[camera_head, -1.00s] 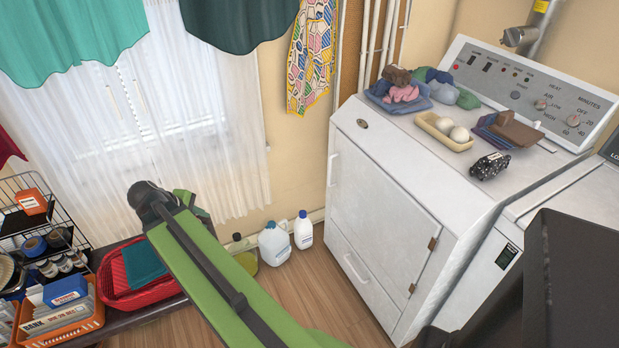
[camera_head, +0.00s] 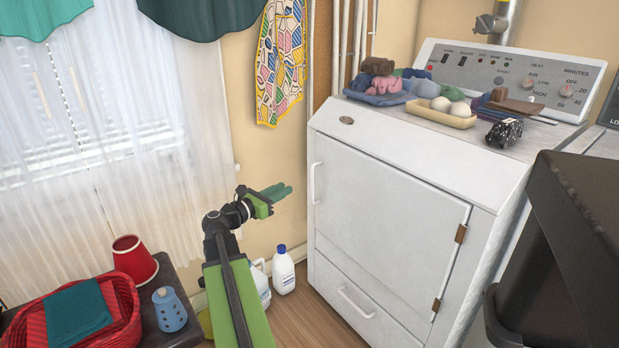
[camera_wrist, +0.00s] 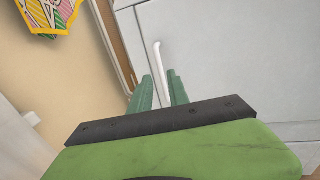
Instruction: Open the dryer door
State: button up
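The white dryer (camera_head: 330,140) stands at the right with its front door (camera_head: 385,215) shut. The door has a white vertical handle (camera_head: 315,183) on its left edge and brown hinges on its right edge. My gripper (camera_head: 284,190) has green fingers and is left of the handle, apart from it. The door (camera_wrist: 220,60) fills the right of that view.
A lower panel with its own handle (camera_head: 356,302) is below the door. Folded clothes (camera_head: 385,88) and a tray (camera_head: 440,115) sit on the dryer. White jugs (camera_head: 284,271) stand on the floor beside it. A red basket (camera_head: 125,300) is on a low bench at left.

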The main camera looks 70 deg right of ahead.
aim_at(313, 174)
jog(key=x, duration=1.5)
jog(key=shift+w+d, duration=0.1)
jog(key=shift+d, duration=0.15)
jog(key=shift+c, duration=0.4)
grip_shut()
jog(key=shift+s, duration=0.25)
